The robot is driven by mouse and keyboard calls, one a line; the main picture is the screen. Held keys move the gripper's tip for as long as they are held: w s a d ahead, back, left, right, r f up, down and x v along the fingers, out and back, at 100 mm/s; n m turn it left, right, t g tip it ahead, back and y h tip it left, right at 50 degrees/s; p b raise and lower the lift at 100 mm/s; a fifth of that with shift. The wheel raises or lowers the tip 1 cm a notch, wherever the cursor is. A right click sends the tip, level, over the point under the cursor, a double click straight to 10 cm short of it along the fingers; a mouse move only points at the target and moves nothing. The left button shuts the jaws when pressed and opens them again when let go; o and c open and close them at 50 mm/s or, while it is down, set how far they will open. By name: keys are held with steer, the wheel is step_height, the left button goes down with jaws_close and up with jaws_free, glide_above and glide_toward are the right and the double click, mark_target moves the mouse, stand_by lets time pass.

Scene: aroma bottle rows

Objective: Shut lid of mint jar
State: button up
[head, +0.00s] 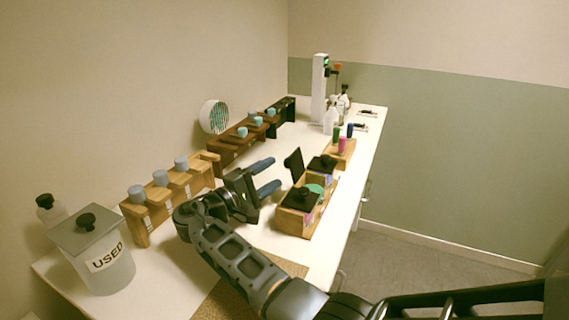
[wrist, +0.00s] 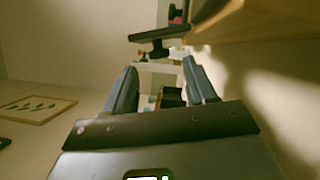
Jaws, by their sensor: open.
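A wooden box (head: 293,222) with black-lidded compartments stands on the white table. One black lid (head: 293,163) is raised and tilted at its left side. A green surface (head: 316,188) shows between the lids, perhaps the mint jar's; I cannot read its label. My gripper (head: 271,176) is open and empty just left of the box, its blue-grey fingers pointing toward it. In the wrist view, my gripper (wrist: 160,68) has its fingers apart, and a dark lid-like plate (wrist: 158,35) is just beyond their tips, not between them.
Two shut black lids with knobs, a near one (head: 302,200) and a far one (head: 322,163), lie on the box. Wooden racks with grey cups (head: 160,178) and teal cups line the wall. A bin marked USED (head: 107,268) stands at the near left. Bottles (head: 331,120) stand farther back.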

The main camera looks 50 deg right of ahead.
mark_target(292, 165)
steer(key=shift+d+r+p, duration=0.15)
steer(key=shift+d+p, duration=0.15)
steer(key=shift+d, duration=1)
steer(key=shift+d+r+p, duration=0.1)
steer(key=shift+d+p, duration=0.15)
steer(key=shift+d, duration=1.05)
steer(key=shift+c, duration=0.4)
jaws_close()
